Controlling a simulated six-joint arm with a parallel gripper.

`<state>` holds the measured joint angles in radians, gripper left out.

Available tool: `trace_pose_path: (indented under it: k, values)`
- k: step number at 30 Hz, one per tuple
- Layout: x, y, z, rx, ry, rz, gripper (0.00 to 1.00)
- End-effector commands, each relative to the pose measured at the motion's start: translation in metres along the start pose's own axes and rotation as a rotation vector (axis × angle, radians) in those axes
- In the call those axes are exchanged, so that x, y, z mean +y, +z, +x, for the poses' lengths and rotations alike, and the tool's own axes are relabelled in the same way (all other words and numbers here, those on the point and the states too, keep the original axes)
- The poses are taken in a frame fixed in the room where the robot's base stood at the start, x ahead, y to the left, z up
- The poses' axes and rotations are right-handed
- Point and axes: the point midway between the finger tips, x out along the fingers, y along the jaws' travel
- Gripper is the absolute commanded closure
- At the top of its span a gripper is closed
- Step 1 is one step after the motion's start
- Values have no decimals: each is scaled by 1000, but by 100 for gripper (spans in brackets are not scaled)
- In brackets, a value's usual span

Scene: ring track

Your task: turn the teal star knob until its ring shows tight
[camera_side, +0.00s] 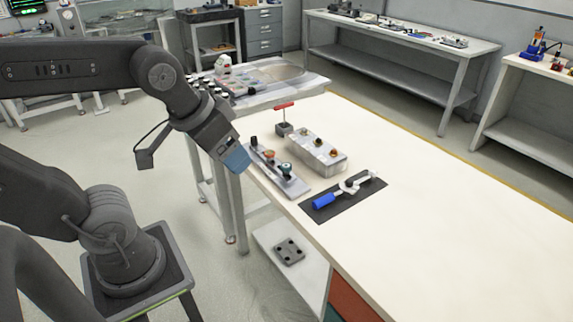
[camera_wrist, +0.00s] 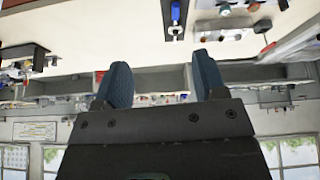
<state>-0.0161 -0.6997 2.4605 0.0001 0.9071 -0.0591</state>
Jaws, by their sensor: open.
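The teal star knob (camera_side: 286,169) stands at the near end of a narrow grey plate (camera_side: 292,186) on the white bench, in the side view. The ring at its base is too small to read. My gripper (camera_side: 238,160), with blue fingers, is in the air to the left of the plate, apart from the knob. In the wrist view its two fingers (camera_wrist: 164,82) are spread with nothing between them.
An orange knob (camera_side: 269,155) and a black knob (camera_side: 253,141) share the plate. Beside it are a grey block (camera_side: 325,158) with brass-coloured fittings, a red T-handle (camera_side: 284,105) standing upright, and a blue-handled tool (camera_side: 325,201) on a black mat (camera_side: 352,200). The bench's right side is clear.

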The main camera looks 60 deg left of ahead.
Motion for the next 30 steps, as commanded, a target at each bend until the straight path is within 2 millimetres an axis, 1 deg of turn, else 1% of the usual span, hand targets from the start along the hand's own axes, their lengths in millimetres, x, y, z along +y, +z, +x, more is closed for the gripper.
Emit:
trace_pose_path:
  k: [5,6,8,9,11,12,14,17,18,20,21,24,27,30]
  values:
    - [-15,-50,13,-77,-43,-293,35]
    - [-20,-63,19,-96,-57,-377,35]
    - [-29,-83,28,-123,-80,-503,35]
    - [-36,-95,36,-139,-96,-587,35]
    - [-47,-113,49,-162,-122,-712,35]
    - [-55,-124,58,-177,-141,-796,35]
    - [-68,-139,74,-198,-171,-922,35]
    - [-92,-161,105,-232,-226,-1131,35]
    - [-102,-168,118,-242,-250,-1214,35]
    - [-118,-177,138,-257,-287,-1338,35]
    - [-129,-182,152,-267,-312,-1417,35]
    - [-154,-189,184,-282,-371,-1592,35]
    - [-172,-191,208,-293,-419,-1724,35]
    - [-183,-191,223,-296,-449,-1805,35]
